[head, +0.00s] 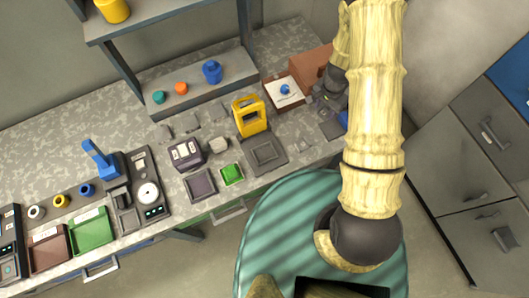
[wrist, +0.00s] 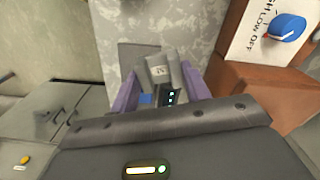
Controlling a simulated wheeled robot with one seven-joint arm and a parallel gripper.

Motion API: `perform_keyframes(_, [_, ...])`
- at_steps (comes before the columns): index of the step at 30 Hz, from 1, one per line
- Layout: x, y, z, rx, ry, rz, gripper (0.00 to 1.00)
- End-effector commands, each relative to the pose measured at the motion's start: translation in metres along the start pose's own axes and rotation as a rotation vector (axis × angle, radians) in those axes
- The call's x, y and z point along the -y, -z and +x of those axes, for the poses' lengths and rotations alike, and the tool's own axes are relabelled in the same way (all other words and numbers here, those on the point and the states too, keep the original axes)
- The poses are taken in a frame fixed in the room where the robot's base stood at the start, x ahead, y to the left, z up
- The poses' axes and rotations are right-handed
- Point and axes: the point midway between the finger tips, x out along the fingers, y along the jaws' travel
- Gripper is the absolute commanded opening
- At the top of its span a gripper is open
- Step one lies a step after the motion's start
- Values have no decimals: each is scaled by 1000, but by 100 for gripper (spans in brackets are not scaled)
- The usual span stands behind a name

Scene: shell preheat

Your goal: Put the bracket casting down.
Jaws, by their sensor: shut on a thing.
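My gripper (wrist: 160,90) has two purple fingers, shut on a grey piece (wrist: 158,70) with a small white label, which I take to be the bracket casting. The piece sits between the fingertips, with a dark pad (wrist: 137,52) on the speckled worktop beyond it. I cannot tell the gap beneath the piece. In the head view my gripper (head: 327,98) is at the right end of the bench, just right of the white panel with a blue knob. My arm partly hides that area, and the held piece is not clear there.
A brown box with a white panel and blue knob (wrist: 289,27) stands close right of my gripper in the wrist view. In the head view, a yellow frame-like thing (head: 250,116), a dark tray (head: 264,155) and a green tray (head: 232,174) are left. Grey drawers (head: 478,145) stand right.

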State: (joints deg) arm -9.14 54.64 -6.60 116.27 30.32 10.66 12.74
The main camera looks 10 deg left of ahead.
Motion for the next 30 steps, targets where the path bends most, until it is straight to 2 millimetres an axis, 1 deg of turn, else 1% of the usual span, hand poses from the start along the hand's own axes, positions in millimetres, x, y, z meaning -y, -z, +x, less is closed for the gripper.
perform_keyframes(3, [-8, 10, 2, 0, 1, -239, 22])
perform_keyframes(6, [-14, 17, 2, -1, 1, -429, 22])
perform_keyframes(9, [-17, 21, 2, 0, 1, -566, 22])
perform_keyframes(12, [-19, 23, 2, 1, 1, -638, 22])
perform_keyframes(26, [-19, 24, 2, 1, 0, -653, 22])
perform_keyframes(30, [-22, 26, 2, 0, 0, -644, 22])
